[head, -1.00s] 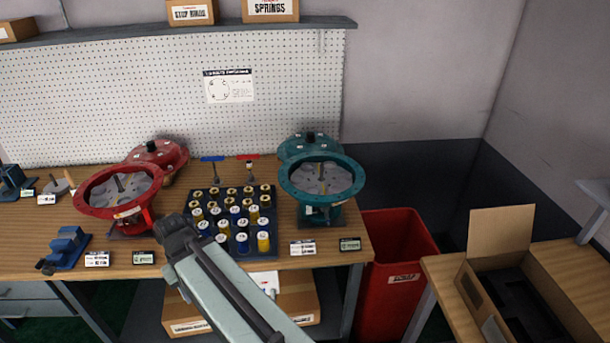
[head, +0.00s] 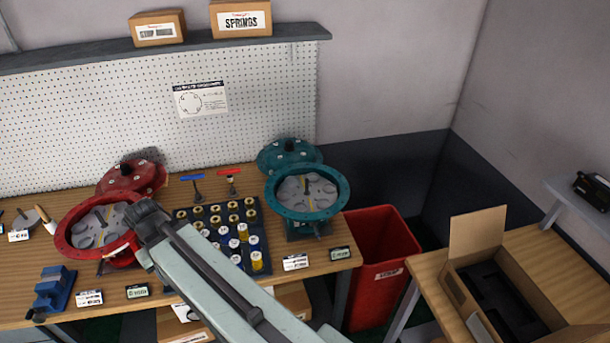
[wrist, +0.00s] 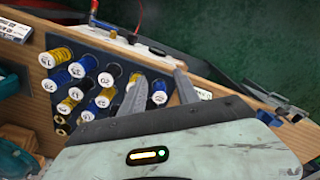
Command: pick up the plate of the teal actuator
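The teal actuator (head: 272,199) stands open at the right end of the workbench, its round flange facing up. Its plate (head: 294,199), a grey disc with raised pads around a dark central stem, lies inside the ring. The teal cover (head: 272,157) is behind it. In the wrist view, a teal part (wrist: 12,160) shows at the lower left edge, cut off. My gripper (wrist: 157,90) is open and empty, its fingers apart in front of the spring tray. In the head view my arm overlaps the red actuator and the tray, and the fingers cannot be made out.
A red actuator (head: 70,217) stands at left. Between them is a dark tray (head: 262,222) of coloured springs, with two T-handled tools (head: 229,180) behind it. A red scrap bin (head: 375,290) stands right of the bench. An open carton (head: 462,305) is on the right-hand table.

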